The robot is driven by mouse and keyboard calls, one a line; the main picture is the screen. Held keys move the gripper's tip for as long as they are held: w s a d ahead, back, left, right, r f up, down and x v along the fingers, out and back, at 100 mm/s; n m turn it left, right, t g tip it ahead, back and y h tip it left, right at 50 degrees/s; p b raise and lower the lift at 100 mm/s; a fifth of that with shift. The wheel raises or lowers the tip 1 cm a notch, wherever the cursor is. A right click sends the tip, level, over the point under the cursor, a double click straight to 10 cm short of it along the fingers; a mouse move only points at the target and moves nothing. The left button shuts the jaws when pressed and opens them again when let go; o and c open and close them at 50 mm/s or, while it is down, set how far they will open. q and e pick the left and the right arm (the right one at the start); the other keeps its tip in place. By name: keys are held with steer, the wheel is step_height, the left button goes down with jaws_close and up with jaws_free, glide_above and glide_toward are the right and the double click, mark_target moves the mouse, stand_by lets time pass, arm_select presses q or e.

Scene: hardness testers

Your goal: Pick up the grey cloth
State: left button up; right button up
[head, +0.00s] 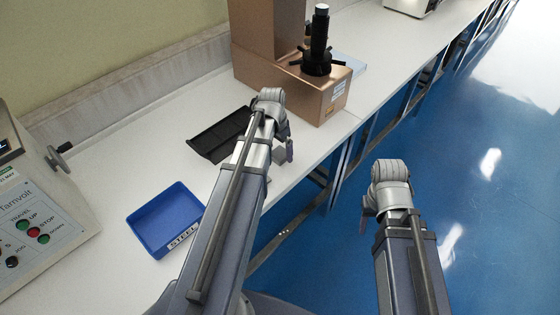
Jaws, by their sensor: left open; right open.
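I cannot make out a grey cloth in the head view; part of the bench is hidden behind my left arm. My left gripper (284,152) is over the front edge of the bench, to the right of the black tray. It is open, with its fingers partly hidden by the wrist, and I see nothing held. My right gripper (368,206) is out over the blue floor, clear of the bench. It is open, also mostly hidden by its wrist, with nothing seen in it.
A blue tray labelled STEEL (160,216) and a black tray (212,143) lie on the white bench (110,165). A copper-coloured tester (325,98) stands beyond my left gripper. A grey tester with buttons (45,225) stands at the left. A pale blue flat item (352,64) lies behind.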

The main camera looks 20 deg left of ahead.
mark_target(279, 153)
arm_select(q)
steer(key=shift+w+f, duration=0.1)
steer(key=shift+f, duration=0.55)
steer(key=shift+r, duration=0.1)
arm_select(e)
steer(key=shift+f, duration=0.5)
arm_select(q)
steer(key=c, duration=1.5)
steer(key=shift+r, duration=0.15)
arm_select(e)
steer(key=shift+r, duration=0.15)
arm_select(q)
step_height(279, 153, up, 10)
steer(key=p, duration=0.9)
steer(key=shift+p, duration=0.4)
arm_select(e)
step_height(279, 153, up, 10)
